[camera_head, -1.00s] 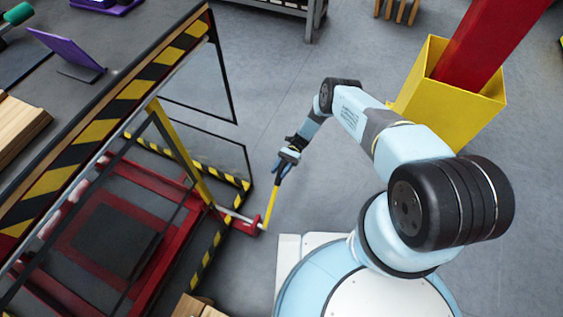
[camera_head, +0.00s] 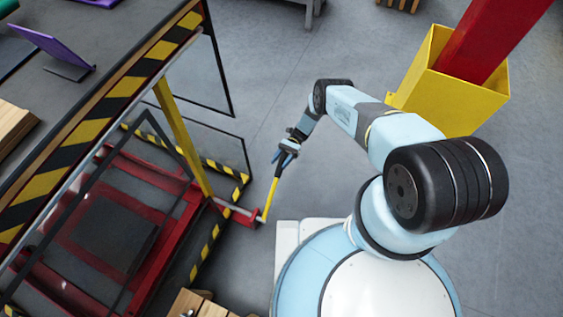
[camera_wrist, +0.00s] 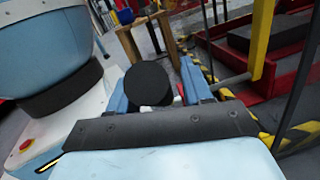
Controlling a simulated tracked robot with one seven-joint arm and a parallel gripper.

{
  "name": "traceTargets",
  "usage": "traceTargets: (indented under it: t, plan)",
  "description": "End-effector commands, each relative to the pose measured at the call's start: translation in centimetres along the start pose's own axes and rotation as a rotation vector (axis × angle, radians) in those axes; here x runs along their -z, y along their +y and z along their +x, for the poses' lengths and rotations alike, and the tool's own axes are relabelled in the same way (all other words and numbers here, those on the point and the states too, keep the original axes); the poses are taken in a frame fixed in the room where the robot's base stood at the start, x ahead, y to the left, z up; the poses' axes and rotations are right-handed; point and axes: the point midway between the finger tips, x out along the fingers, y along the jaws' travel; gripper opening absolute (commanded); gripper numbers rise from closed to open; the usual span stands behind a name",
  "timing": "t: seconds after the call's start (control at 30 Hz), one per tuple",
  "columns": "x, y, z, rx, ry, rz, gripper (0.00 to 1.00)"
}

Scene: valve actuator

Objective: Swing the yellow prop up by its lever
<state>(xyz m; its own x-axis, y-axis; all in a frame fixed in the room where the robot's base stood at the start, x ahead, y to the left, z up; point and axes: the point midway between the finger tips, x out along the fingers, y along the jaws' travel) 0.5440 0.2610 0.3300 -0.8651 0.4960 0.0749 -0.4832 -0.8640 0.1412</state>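The yellow prop (camera_head: 182,138) is a slanted bar inside the striped frame at left in the head view; it also shows at upper right in the wrist view (camera_wrist: 262,38). Its lever (camera_head: 271,197) has a yellow handle rising from a red crank beside the frame's right edge. My gripper (camera_head: 286,152) is at the handle's upper end, in line with it. In the wrist view, a round black knob (camera_wrist: 147,83) sits between my blue fingers, which look closed around the lever's end. The finger contact is hidden behind the knob.
A dark red platform (camera_head: 150,262) lies under the prop inside black and yellow striped edges (camera_head: 213,235). A workbench edge (camera_head: 80,130) runs along the left. A yellow post base (camera_head: 440,85) stands behind my arm. Grey floor is open between them.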

Motion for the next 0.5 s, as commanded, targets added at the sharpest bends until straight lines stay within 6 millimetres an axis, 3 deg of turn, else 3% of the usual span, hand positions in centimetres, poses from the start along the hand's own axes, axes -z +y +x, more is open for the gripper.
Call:
traceTargets:
  t: [0.13, 0.5]
  plan:
    - [-0.06, 0.09, -0.1, 0.0, -0.002, 0.0, 0.59]
    - [-0.46, 0.3, -0.07, -0.001, -0.006, 0.003, 0.59]
